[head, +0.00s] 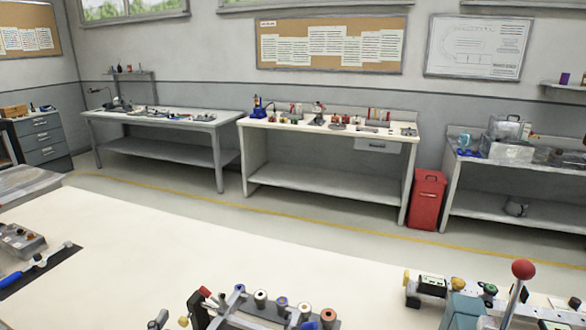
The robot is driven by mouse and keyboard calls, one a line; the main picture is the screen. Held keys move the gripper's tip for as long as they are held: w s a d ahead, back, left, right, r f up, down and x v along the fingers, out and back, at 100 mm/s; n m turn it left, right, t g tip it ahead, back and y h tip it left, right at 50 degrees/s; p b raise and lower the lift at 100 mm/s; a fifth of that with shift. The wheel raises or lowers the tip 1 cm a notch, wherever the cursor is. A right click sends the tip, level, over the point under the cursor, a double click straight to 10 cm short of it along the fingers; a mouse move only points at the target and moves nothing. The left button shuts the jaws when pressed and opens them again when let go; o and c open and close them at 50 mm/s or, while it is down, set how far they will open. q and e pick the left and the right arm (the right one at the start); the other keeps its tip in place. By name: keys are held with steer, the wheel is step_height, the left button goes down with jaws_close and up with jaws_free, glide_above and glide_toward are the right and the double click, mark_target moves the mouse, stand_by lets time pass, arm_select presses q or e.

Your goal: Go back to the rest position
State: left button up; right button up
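Neither of my grippers shows in the head view. The task names no object. A white worktop (150,245) fills the front of the view. On it, at the bottom middle, stands a dark fixture (262,312) with a row of round, coloured-centre pieces. At the bottom right is a device with a red ball-topped lever (522,270). Both are cut off by the lower edge.
At the left lie a grey box with knobs (18,240) and a blue-handled tool (12,279) on a dark mat. Beyond the worktop is open floor (200,205) with a yellow line. Workbenches (325,180) and a red bin (427,200) stand along the wall.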

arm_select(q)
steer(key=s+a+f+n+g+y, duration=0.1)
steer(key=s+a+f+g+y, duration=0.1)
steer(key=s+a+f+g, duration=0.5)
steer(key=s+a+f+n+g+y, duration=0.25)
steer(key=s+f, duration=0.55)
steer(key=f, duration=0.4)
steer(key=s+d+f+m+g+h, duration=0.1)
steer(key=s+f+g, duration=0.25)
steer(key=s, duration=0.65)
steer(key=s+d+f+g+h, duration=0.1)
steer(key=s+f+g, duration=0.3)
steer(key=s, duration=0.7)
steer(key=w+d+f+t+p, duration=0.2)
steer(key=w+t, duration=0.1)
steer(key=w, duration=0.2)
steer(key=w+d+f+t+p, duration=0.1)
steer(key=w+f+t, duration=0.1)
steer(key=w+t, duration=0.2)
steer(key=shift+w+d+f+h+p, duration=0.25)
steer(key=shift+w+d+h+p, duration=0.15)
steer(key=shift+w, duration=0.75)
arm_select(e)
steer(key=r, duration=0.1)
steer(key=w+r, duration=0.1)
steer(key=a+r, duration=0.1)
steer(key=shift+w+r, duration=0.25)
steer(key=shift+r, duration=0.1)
